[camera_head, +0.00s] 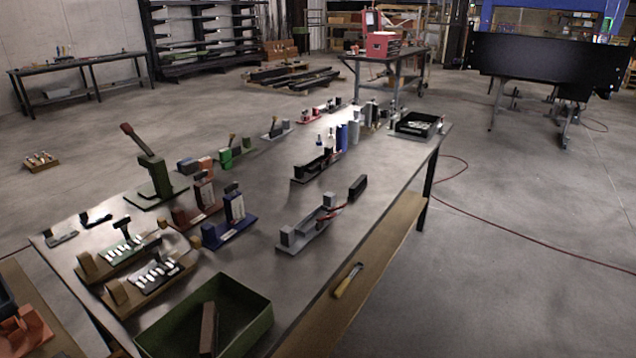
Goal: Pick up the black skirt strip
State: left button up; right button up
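I cannot tell for sure which item is the black skirt strip. A wide flat black panel (548,62) stands at the back right, with small marks near its ends, at a steel-legged stand. Long dark strips (292,78) lie low on the floor at the back centre. A small dark block (357,187) sits on the long grey workbench (300,265). Neither of my grippers shows in the head view.
The workbench holds several fixtures, a green tray (262,330) and a black tray (418,124). A yellow-handled tool (347,281) lies on its lower wooden shelf. A red hose (520,238) crosses the floor at right. Much of that floor is clear.

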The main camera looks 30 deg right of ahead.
aim_at(358, 186)
jog(key=i+l+u, duration=0.25)
jog(key=l, duration=0.3)
jog(key=l+u, duration=0.25)
jog(key=l, duration=0.3)
jog(key=i+l+u, duration=0.1)
jog(key=l+u, duration=0.2)
jog(key=l, duration=0.3)
